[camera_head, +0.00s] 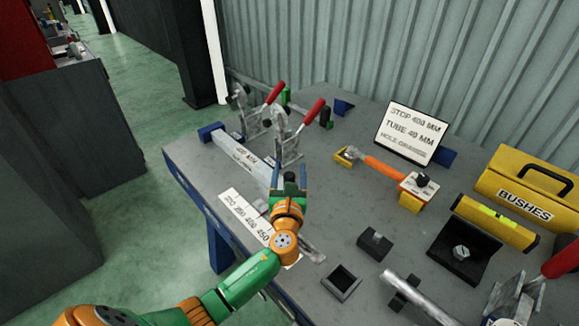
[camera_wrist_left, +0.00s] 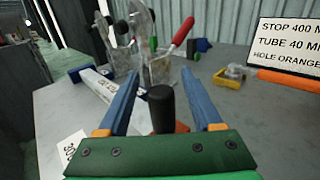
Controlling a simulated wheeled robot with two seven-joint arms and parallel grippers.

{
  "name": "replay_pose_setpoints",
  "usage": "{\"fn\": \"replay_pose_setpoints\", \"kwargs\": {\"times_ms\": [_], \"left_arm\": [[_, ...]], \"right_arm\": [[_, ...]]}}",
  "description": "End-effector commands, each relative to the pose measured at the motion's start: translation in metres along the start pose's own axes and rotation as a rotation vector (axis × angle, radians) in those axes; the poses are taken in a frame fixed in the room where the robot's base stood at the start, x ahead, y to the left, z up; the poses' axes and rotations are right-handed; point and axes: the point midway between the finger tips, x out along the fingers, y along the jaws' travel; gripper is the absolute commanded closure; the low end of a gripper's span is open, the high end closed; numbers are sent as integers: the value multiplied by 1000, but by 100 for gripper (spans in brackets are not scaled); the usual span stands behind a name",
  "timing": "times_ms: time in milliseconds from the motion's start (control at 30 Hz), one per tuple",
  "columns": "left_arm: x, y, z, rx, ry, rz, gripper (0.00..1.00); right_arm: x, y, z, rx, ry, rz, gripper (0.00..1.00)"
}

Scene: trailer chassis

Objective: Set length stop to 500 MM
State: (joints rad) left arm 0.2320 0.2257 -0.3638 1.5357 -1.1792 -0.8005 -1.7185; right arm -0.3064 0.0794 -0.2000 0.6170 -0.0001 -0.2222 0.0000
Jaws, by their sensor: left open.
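My left gripper (camera_head: 289,172) reaches over the table beside the pale labelled rail (camera_head: 238,157); its blue fingers are open. In the left wrist view, a black upright knob (camera_wrist_left: 161,108) stands between the two fingers (camera_wrist_left: 166,82), apart from both as far as I can tell. An orange part shows beside its foot. The white scale plate (camera_head: 237,208) lies in front of the rail, with 400 and 450 legible; its right end is hidden by my gripper and arm. The sign (camera_head: 410,133) reads STOP 400 MM, TUBE 40 MM. My right gripper is out of view.
Two toggle clamps with red handles (camera_head: 313,112) stand behind the rail. An orange-handled tool (camera_head: 383,168), yellow level (camera_head: 495,222), yellow BUSHES box (camera_head: 530,185), black blocks and a metal tube (camera_head: 418,297) occupy the right. Bare table lies between the rail and these.

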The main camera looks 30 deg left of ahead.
Motion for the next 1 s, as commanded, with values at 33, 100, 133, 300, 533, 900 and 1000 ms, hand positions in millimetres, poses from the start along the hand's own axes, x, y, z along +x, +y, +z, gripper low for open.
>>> {"fn": "replay_pose_setpoints", "kwargs": {"times_ms": [33, 100, 133, 300, 533, 900, 1000], "left_arm": [[5, 0, 0, 0, 0, 2, 33], [9, 1, 0, -2, 0, 2, 33], [10, 1, 0, -2, 1, 2, 33], [9, 1, 0, -2, 2, 2, 33], [9, 1, 0, -3, 2, 2, 93], [9, 1, 0, -4, 2, 2, 100], [9, 1, 0, -4, 2, 2, 100]], "right_arm": [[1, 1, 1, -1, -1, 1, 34], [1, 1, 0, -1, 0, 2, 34], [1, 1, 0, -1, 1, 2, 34], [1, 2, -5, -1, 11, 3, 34], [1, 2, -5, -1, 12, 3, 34], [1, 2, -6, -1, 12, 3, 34], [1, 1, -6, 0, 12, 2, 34]]}}
